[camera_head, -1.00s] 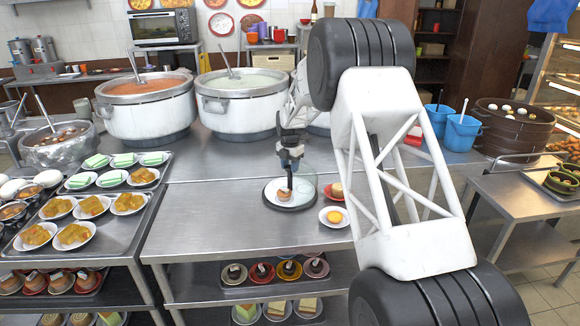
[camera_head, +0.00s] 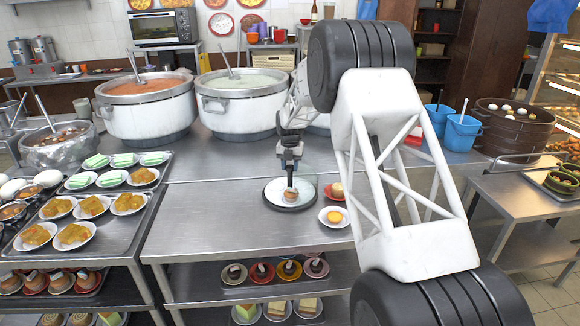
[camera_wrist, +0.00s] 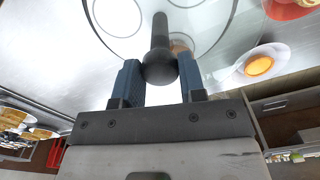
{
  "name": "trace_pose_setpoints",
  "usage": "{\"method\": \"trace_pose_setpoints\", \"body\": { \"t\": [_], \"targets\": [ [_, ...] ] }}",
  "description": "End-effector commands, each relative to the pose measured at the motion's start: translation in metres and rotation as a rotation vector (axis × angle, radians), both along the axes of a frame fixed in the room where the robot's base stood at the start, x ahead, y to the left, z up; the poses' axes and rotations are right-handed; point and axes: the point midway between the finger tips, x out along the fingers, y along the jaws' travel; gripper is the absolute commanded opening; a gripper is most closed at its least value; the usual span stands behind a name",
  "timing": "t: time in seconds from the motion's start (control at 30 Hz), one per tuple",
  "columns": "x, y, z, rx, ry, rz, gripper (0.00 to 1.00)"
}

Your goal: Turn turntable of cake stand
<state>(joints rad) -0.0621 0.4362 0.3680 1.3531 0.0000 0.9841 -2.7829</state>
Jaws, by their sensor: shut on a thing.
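The cake stand (camera_head: 275,197) is on the middle steel table, with a pale round top and a dark rim. A small brown pastry (camera_head: 291,195) shows at its middle. My gripper (camera_head: 291,168) is directly above the stand, pointing down. In the wrist view, the blue fingers of my gripper (camera_wrist: 160,82) are shut on a dark, round-ended post (camera_wrist: 159,62). A clear, glass-like disc (camera_wrist: 215,18) lies beyond the post. The post hides part of the pastry in that view, and how it joins the stand cannot be told.
A white plate with a yellow round item (camera_head: 334,217) sits close to the right of the stand, with a red plate (camera_head: 331,191) behind it. Large stockpots (camera_head: 240,108) stand at the back. The table left of the stand is clear.

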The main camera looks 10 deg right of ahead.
Motion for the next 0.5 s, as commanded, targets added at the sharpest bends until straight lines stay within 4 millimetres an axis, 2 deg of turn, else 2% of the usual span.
{"method": "trace_pose_setpoints", "body": {
  "t": [0.5],
  "targets": [
    [-0.0006,0.0004,-0.0005,0.0,0.001,0.036,0.0]
  ]
}}
